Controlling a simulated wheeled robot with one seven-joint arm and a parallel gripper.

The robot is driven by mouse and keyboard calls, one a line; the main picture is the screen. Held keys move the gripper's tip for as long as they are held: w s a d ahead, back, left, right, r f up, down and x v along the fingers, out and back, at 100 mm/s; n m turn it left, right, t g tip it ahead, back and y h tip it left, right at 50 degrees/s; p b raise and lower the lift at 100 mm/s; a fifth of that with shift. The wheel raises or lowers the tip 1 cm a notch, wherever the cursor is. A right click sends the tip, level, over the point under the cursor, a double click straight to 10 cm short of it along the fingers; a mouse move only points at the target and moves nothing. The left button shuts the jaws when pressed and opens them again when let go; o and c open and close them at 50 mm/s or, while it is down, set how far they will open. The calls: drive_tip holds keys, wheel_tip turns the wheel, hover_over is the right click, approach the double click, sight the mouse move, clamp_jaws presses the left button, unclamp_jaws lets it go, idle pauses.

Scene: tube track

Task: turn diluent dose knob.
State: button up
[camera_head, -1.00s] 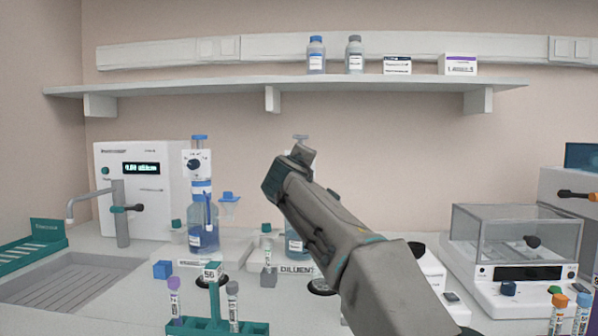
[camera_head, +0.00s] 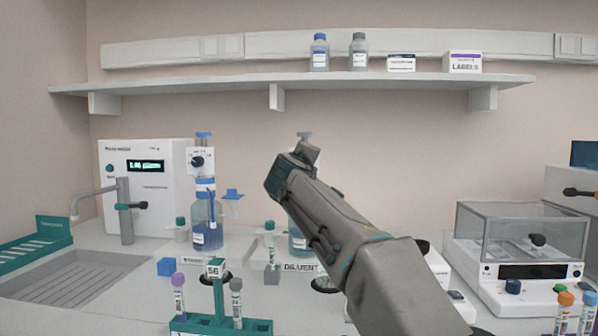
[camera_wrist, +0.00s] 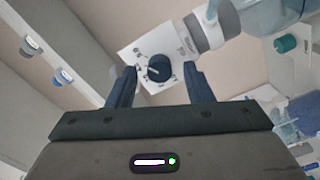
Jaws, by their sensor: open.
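The diluent dose knob (camera_wrist: 158,68) is a dark round knob on a white dial plate with markings, in the wrist view. My gripper (camera_wrist: 157,72) is open, with its two dark fingers on either side of the knob. In the head view, my arm hides the knob and most of the diluent dispenser.
A similar dispenser with a blue-capped bottle (camera_head: 206,226) stands to the left. A rack (camera_head: 222,325) with capped tubes is in front. A glass-covered balance (camera_head: 522,240) stands right, and a shelf (camera_head: 200,88) runs above.

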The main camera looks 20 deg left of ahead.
drive_tip(key=b+v, duration=0.3)
drive_tip(key=v, duration=1)
drive_tip(key=shift+a+f, duration=0.1)
drive_tip(key=d+f+m+g+h+p, duration=0.35)
drive_tip(key=d+p, duration=0.35)
drive_tip(key=d, duration=0.5)
drive_tip(key=d+f+m+g+h+p, duration=0.2)
drive_tip(key=d+f+m+g+p, duration=0.15)
drive_tip(key=d+p, duration=0.6)
drive_tip(key=s+d+f+m+g+p, duration=0.3)
drive_tip(key=s+d+p, duration=0.3)
drive_tip(key=s, duration=0.5)
drive_tip(key=s+d+f+m+g+y+p, duration=0.1)
drive_tip(key=s+d+f+m+g+p, duration=0.3)
drive_tip(key=s+d, duration=0.5)
drive_tip(key=s+f+m+p, duration=0.1)
drive_tip(key=s+p, duration=0.1)
drive_tip(key=s, duration=0.1)
drive_tip(key=shift+d+f+m+g, duration=0.25)
drive_tip(key=shift+m+g, duration=0.05)
drive_tip(key=shift+m, duration=0.1)
drive_tip(key=shift+c, duration=0.3)
